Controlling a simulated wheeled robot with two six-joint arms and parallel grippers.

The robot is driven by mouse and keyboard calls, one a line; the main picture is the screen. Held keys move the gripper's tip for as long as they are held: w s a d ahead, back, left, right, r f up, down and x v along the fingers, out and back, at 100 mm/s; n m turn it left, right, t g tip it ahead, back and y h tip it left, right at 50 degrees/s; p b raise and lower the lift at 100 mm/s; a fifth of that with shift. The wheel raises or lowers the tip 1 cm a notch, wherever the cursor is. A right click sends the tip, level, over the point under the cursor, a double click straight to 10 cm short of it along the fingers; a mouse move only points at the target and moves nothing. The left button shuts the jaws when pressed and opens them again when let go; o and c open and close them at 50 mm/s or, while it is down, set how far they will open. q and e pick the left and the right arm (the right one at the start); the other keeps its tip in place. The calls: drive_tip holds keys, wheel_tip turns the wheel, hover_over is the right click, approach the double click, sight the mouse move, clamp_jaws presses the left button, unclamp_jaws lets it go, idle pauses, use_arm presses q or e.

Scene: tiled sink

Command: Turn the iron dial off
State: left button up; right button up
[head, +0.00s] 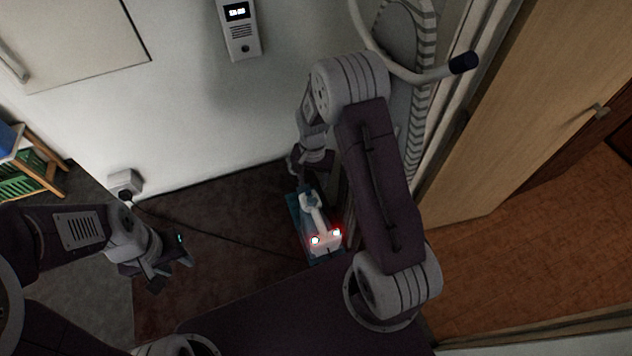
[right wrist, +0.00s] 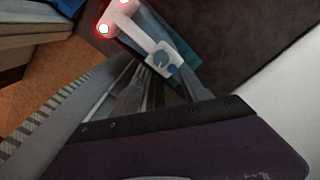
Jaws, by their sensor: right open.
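The iron (head: 318,228) is white and teal, with two glowing red-ringed lights at its near end. It rests low on the dark floor area. In the right wrist view the iron (right wrist: 150,38) shows a round blue dial (right wrist: 163,57) on its white body. My right gripper (head: 298,166) is just beyond the iron's far end. In the right wrist view my right gripper (right wrist: 165,84) is open, its fingers pointing toward the dial, with no clear grip on it. My left gripper (head: 172,271) is open and empty, well left of the iron.
A dark cord (head: 205,232) runs across the floor from a wall socket (head: 124,183) toward the iron. A wall panel (head: 238,28) hangs above. A grey ribbed hose (head: 420,100) and wooden door (head: 520,110) stand at right. A wooden shelf (head: 45,172) is at far left.

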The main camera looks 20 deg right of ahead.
sight(312, 199)
drive_tip(key=f, duration=0.2)
drive_tip(key=f+p, duration=0.1)
drive_tip(key=f, duration=0.4)
drive_tip(key=shift+s+a+f+p, duration=0.15)
drive_tip(key=shift+a+f+p, duration=0.15)
drive_tip(key=shift+f+p, duration=0.1)
drive_tip(key=shift+f, duration=0.3)
drive_tip(key=shift+s+a+f, duration=0.1)
drive_tip(key=shift+a+f, duration=0.05)
drive_tip(key=shift+a, duration=0.05)
drive_tip(key=shift+d, duration=0.1)
drive_tip(key=c, duration=0.8)
use_arm(q)
drive_tip(key=shift+s+a+r, duration=0.1)
drive_tip(key=shift+a+r, duration=0.15)
drive_tip(key=shift+r, duration=0.25)
drive_tip(key=shift+s+a+r, duration=0.1)
drive_tip(key=shift+a+r, duration=0.1)
drive_tip(key=shift+r, duration=0.25)
use_arm(e)
clamp_jaws()
